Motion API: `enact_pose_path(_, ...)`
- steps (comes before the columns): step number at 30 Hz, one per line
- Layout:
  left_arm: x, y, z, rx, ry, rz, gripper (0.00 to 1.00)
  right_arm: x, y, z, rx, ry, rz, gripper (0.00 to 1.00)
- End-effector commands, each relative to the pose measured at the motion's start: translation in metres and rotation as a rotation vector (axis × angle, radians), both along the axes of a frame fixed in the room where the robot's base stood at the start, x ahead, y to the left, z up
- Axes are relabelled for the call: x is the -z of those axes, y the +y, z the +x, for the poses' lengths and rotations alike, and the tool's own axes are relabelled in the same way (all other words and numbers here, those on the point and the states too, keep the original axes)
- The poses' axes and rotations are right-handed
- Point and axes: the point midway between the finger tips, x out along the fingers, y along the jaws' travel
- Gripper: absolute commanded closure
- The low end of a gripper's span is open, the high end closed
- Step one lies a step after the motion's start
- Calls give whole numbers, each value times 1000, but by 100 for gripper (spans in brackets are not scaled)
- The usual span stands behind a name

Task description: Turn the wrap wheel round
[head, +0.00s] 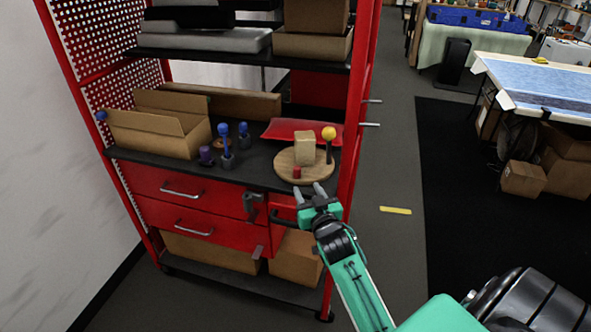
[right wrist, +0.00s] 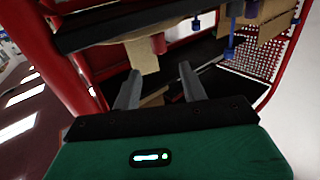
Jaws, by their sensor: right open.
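The wrap wheel (head: 284,164) is a round wooden disc lying flat at the right end of the black shelf top. A tan box (head: 303,148) stands on it, and a small red peg (head: 296,172) rises near its front edge. My right gripper (head: 308,190) is open and empty just in front of the wheel, apart from the peg. In the right wrist view, which looks upside down, the red peg (right wrist: 158,43) and tan box (right wrist: 143,56) appear beyond the open fingers (right wrist: 160,70). My left gripper is out of view.
A black post with a yellow ball (head: 329,134) stands at the wheel's right edge. A red sheet (head: 290,129) lies behind. Blue-topped tools (head: 226,141) and an open carton (head: 155,135) are to the left. The red rack upright (head: 352,150) is close on the right.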

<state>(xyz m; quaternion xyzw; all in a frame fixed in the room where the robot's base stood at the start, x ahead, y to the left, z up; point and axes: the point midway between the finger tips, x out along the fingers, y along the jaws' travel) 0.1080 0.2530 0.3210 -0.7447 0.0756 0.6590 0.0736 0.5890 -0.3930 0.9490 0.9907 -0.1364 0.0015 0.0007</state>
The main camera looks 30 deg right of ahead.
Motion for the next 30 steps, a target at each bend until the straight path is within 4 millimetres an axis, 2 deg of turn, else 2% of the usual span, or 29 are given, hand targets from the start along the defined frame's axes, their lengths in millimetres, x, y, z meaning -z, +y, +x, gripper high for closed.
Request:
enact_pose_path(9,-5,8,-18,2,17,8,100,-2,-17,61,0,1,-1,57)
enact_pose_path(15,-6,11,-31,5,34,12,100,-1,-25,89,0,2,1,57)
enact_pose_path(21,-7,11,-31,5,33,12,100,0,-28,101,0,1,0,57)
enact_pose_path(30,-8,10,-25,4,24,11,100,0,-29,103,0,2,1,57)
